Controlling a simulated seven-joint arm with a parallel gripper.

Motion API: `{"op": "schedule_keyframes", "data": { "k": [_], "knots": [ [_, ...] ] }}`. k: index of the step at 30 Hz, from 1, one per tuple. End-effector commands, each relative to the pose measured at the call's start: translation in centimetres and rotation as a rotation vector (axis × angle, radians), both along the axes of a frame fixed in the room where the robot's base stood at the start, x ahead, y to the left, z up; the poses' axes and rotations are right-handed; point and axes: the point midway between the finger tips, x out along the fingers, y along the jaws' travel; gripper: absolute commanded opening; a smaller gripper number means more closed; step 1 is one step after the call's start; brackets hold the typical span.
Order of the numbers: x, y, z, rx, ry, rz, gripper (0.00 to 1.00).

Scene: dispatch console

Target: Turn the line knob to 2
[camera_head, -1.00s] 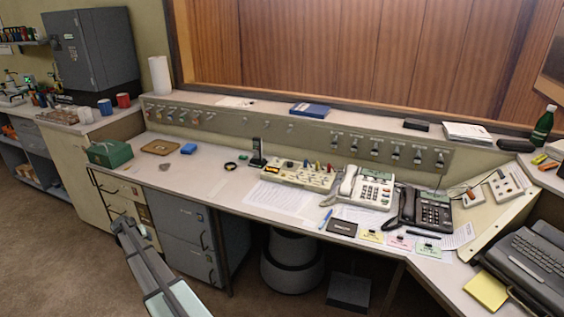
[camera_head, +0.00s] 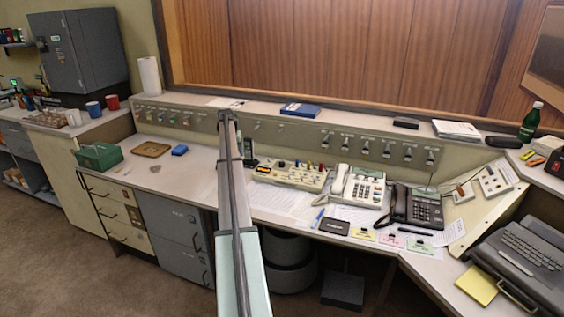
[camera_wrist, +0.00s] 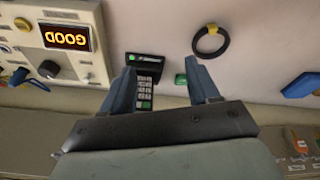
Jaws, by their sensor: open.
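The switch console (camera_head: 290,174) is a cream panel with coloured buttons and small levers, on the desk right of my arm. In the wrist view its corner (camera_wrist: 84,14) shows at upper left, with an orange lit display (camera_wrist: 66,37) reading GOOD upside down. A black knob (camera_wrist: 49,69) sits beside the display; its label is too small to read, so I cannot tell if it is the line knob. My gripper (camera_wrist: 159,63) is open and empty, its fingers apart above the desk around the view of a black handset (camera_wrist: 146,82). It is clear of the knob.
A black ring (camera_wrist: 211,42) and a blue block (camera_wrist: 301,86) lie on the desk to the right in the wrist view. A white phone (camera_head: 357,186) and a black phone (camera_head: 416,206) stand right of the console. A green box (camera_head: 99,156) is at the left.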

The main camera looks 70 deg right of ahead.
Motion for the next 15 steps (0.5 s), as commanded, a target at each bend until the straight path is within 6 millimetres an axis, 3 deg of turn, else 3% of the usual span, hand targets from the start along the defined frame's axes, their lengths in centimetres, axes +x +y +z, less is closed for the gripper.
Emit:
{"op": "schedule_keyframes", "data": {
  "k": [1,3,9,12,15],
  "knots": [
    [-2.7,-2.3,1.0,0.031,0.001,-0.021,0.6],
    [-6.3,-4.4,2.2,0.08,0.002,-0.042,0.6],
    [-15.1,-8.6,5.3,0.195,-0.009,-0.08,0.6],
    [-18.2,-9.7,6.4,0.236,-0.017,-0.09,0.6],
    [-20.1,-10.3,7.0,0.261,-0.023,-0.094,0.6]
  ]
}}
